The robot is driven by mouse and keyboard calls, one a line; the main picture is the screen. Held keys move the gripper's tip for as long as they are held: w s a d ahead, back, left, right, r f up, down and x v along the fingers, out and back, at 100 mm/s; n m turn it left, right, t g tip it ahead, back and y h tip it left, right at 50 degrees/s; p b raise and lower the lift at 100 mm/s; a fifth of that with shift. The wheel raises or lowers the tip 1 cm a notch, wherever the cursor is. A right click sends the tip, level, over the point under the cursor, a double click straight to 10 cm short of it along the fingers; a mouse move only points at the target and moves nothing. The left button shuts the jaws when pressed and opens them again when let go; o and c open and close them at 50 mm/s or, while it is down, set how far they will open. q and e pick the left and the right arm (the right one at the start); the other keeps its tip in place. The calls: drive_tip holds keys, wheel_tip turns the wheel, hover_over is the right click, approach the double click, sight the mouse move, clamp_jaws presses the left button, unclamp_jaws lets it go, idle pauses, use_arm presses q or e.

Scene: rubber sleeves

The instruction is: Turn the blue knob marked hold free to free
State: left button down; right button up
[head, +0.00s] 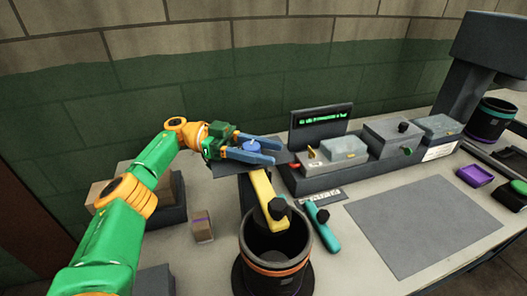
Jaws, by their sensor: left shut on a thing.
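The blue knob (251,145) shows between the blue fingers of my left gripper (273,152), on a dark flat plate (232,165) at the centre of the head view. My left gripper reaches in from the left and is shut on the knob, one finger on its far side and one on its near side. The fingers hide the knob's lower part, and any hold or free marking is too small to read. My right gripper is not in view.
A yellow bar (263,189) with a black knob stands above a dark, orange-rimmed bin (275,262). A teal-handled tool (322,232) lies beside it. Grey units (345,150) and a lit display (323,119) stand behind. A grey mat (425,220) lies clear at right.

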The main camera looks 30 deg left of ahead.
sight(264, 178)
use_arm(q)
drive_tip(key=shift+f, duration=0.2)
drive_tip(key=shift+c, duration=1.7)
unclamp_jaws()
drive_tip(key=shift+d, duration=0.1)
drive_tip(key=shift+r, duration=0.1)
drive_tip(key=shift+r, duration=0.25)
wheel_tip(264, 178, up, 3)
drive_tip(key=shift+s+d+f, duration=0.1)
drive_tip(key=s+d+r+b, duration=0.3)
drive_tip(key=s+d+r, duration=0.3)
drive_tip(key=s+r, duration=0.3)
drive_tip(key=s, duration=0.3)
drive_tip(key=shift+d+r+b, duration=0.25)
drive_tip(key=shift+r+b, duration=0.15)
